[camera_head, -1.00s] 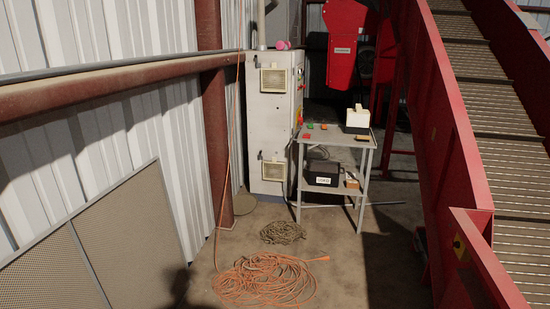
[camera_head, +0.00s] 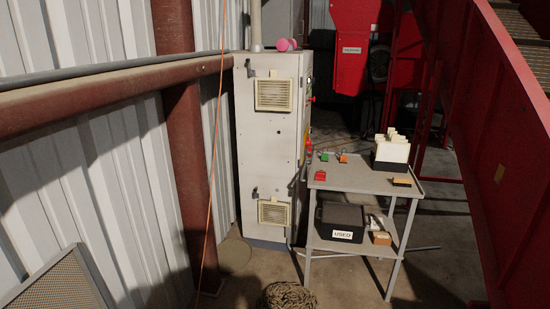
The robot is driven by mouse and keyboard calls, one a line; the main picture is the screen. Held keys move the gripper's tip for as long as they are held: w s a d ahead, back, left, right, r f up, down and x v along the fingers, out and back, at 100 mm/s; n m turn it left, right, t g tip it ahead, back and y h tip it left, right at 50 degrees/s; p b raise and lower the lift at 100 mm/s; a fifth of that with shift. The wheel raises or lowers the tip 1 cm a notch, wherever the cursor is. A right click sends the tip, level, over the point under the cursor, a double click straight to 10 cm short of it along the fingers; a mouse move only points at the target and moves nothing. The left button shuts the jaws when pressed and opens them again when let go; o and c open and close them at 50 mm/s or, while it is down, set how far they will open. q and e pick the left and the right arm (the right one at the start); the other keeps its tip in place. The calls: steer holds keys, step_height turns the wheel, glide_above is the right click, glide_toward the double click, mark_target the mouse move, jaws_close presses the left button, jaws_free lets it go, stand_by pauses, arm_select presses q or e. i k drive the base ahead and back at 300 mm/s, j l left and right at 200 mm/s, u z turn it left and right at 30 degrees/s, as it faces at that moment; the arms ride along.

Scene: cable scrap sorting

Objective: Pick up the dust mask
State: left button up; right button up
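I cannot make out a dust mask for certain. A small pale object (camera_head: 374,222) lies on the lower shelf of the grey metal table (camera_head: 362,182), between a black box labelled USED (camera_head: 340,217) and a small brown block (camera_head: 381,238); it is too small to identify. On the table top are a black holder with white cards (camera_head: 392,152), a red item (camera_head: 320,176), a green one (camera_head: 324,157), an orange one (camera_head: 343,158) and a yellow-brown block (camera_head: 402,182). Neither of my grippers is in view.
A tall white cabinet (camera_head: 268,150) stands left of the table, with pink round items (camera_head: 284,44) on top. A coiled rope (camera_head: 287,296) lies on the floor in front. A red conveyor frame (camera_head: 500,150) closes off the right. An orange cord (camera_head: 213,170) hangs at the left.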

mark_target(283, 46)
steer(key=i, duration=1.6)
